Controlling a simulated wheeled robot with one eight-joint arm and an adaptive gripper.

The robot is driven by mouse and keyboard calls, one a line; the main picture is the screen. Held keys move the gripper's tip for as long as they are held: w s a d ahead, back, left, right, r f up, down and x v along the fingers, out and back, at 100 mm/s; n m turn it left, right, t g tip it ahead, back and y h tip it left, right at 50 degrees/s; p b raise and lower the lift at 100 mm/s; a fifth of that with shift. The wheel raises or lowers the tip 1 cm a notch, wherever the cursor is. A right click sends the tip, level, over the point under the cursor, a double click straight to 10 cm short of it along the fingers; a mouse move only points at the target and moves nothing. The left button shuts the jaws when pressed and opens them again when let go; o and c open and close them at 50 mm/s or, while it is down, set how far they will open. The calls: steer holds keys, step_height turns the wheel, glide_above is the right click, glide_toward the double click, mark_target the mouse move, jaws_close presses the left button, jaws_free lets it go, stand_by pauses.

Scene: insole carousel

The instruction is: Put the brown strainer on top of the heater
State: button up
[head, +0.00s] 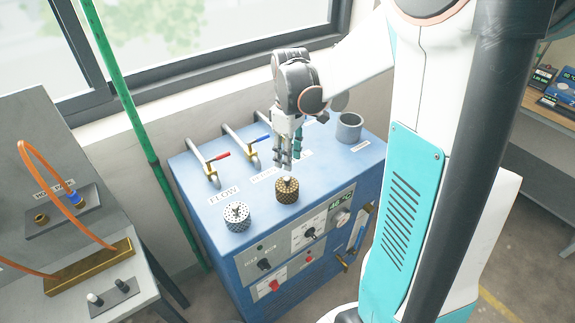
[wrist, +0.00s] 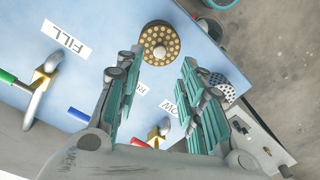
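The brown strainer (head: 287,193) is a short perforated drum with a pale knob on top. It stands upright on the blue top of a cabinet (head: 205,180). In the wrist view the strainer (wrist: 147,39) shows from above, at the top middle. My gripper (head: 287,161) is above the strainer, pointing down, with a small gap seeming to remain between fingertips and knob. In the wrist view its two teal-padded fingers (wrist: 161,62) are spread apart with nothing between them. No part clearly marked as the heater shows; I cannot tell whether it is this cabinet.
A white strainer (head: 237,217) stands left of the brown one. Red-handled (head: 219,157) and blue-handled (head: 258,139) taps stand behind. A grey cup (head: 348,127) sits at the cabinet's far right. A green pipe (head: 130,105) and a bench with an orange hose (head: 45,165) are at left.

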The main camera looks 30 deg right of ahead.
steer(key=shift+d+r+p, duration=0.1)
steer(key=shift+r+p, duration=0.2)
steer(key=shift+r, duration=1.9)
